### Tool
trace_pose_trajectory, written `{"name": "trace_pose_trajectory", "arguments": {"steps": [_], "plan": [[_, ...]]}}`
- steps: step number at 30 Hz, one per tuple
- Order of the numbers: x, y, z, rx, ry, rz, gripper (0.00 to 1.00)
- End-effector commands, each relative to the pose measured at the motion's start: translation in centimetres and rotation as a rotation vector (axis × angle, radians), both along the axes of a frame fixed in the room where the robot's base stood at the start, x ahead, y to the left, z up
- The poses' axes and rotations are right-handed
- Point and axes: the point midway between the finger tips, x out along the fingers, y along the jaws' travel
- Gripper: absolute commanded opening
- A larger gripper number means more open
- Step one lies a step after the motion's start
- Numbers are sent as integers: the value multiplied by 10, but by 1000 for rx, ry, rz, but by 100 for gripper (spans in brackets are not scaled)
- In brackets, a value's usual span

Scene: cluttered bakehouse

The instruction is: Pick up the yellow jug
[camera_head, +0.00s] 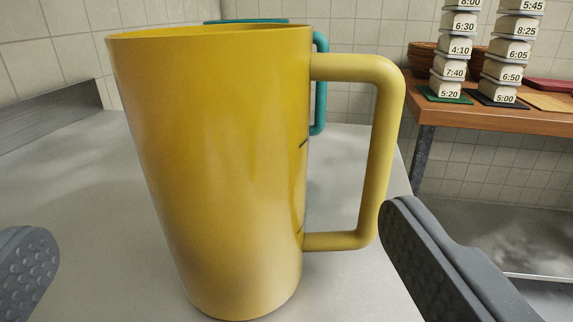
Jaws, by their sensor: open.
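The yellow jug (215,170) stands upright on a pale grey metal table (75,200), large and close in the middle of the view. Its handle (385,150) points to the right. My gripper (215,250) is open, with one grey studded finger at the lower left edge and the other at the lower right. The jug stands between and beyond the two fingers. The right finger overlaps the view just beside the lower part of the handle; I cannot tell if they touch.
A teal jug (320,85) stands behind the yellow jug, mostly hidden. At the right, a wooden table (480,118) holds two stacks of labelled white blocks (455,48) on mats and brown bowls (422,60). A metal upstand (50,118) runs along the left. The tabletop left of the jug is clear.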

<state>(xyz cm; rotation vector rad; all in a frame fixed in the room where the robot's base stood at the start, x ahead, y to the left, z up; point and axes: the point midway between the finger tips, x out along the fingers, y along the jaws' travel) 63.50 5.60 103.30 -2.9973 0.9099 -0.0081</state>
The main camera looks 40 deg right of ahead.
Motion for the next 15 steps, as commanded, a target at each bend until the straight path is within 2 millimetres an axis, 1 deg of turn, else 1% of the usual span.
{"name": "trace_pose_trajectory", "arguments": {"steps": [1,6,12,15], "plan": [[6,-5,0,0,0,-2,100],[26,-17,0,3,-1,-1,100],[45,-31,-1,1,2,-1,100],[52,-34,-1,2,2,1,100]]}}
